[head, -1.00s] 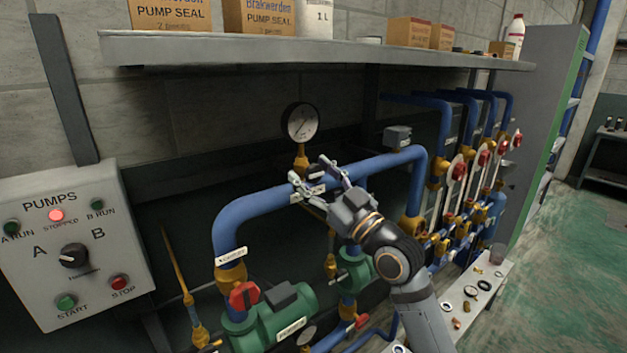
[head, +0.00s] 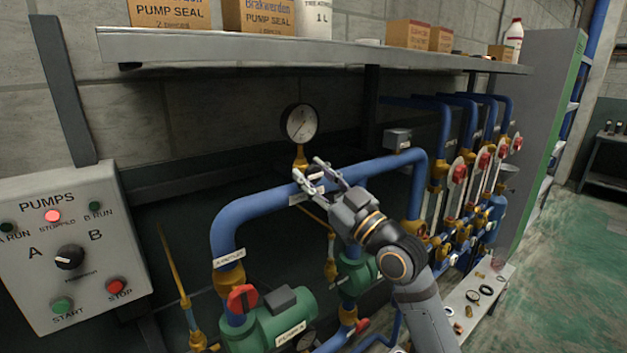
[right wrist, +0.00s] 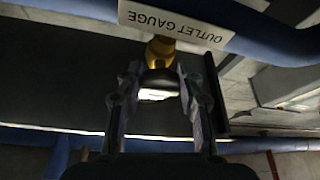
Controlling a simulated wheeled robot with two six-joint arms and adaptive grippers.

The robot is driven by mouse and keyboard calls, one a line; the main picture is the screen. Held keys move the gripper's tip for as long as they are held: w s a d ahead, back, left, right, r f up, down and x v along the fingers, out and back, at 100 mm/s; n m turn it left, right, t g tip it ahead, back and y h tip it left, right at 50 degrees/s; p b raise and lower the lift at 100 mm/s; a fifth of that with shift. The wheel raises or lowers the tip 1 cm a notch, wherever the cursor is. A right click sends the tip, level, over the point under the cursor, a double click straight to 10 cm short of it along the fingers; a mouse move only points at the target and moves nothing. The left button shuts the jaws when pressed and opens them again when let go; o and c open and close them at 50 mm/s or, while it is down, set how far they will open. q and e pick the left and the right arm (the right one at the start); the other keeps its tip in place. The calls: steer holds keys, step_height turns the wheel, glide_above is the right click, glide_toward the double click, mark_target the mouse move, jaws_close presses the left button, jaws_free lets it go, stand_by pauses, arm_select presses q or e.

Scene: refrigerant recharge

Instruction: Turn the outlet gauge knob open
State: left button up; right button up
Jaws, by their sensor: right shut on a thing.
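The outlet gauge (head: 299,123) is a round white dial in a black rim on a brass stem (head: 300,158), above the blue pipe (head: 260,200). My right gripper (head: 309,168) reaches up to this stem from the lower right. In the right wrist view, its fingers (right wrist: 158,82) stand either side of a dark knob (right wrist: 158,76) with a pale lower face, set on a brass fitting (right wrist: 160,50). They are shut on it. The OUTLET GAUGE label (right wrist: 175,23) is upside down beside it. In the head view the fingers hide the knob. My left gripper is not in view.
A shelf (head: 320,52) with boxes and bottles overhangs the gauge. The pump panel (head: 70,250) hangs at the left. Green pumps (head: 285,318) stand below, and red-handled valves (head: 460,173) line the right. A bench (head: 478,310) with small parts is at lower right.

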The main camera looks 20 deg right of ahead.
steer(key=n+b, duration=0.1)
steer(key=n, duration=0.1)
steer(key=n+g+y+b, duration=0.1)
steer(key=b, duration=0.1)
steer(key=n+g+y+b, duration=0.1)
steer(key=n+b, duration=0.1)
steer(key=shift+f+n, duration=0.3)
steer(key=shift+r+n+g+y+b, duration=0.1)
steer(key=shift+n+g+y+b, duration=0.3)
steer(key=shift+n+b, duration=0.6)
steer(key=n+g, duration=0.1)
steer(key=n, duration=0.1)
steer(key=shift+r+n, duration=0.1)
steer(key=shift+n, duration=0.2)
steer(key=shift+n+g, duration=0.5)
steer(key=shift+n, duration=0.5)
steer(key=n+g, duration=0.1)
steer(key=n, duration=0.2)
steer(key=shift+r, duration=0.15)
steer(key=n+g+p, duration=0.1)
steer(key=n, duration=0.2)
steer(key=shift+p, duration=0.4)
steer(key=shift+n+g+h+p, duration=0.3)
steer(key=shift+n+h+p, duration=0.2)
steer(key=shift+n, duration=0.4)
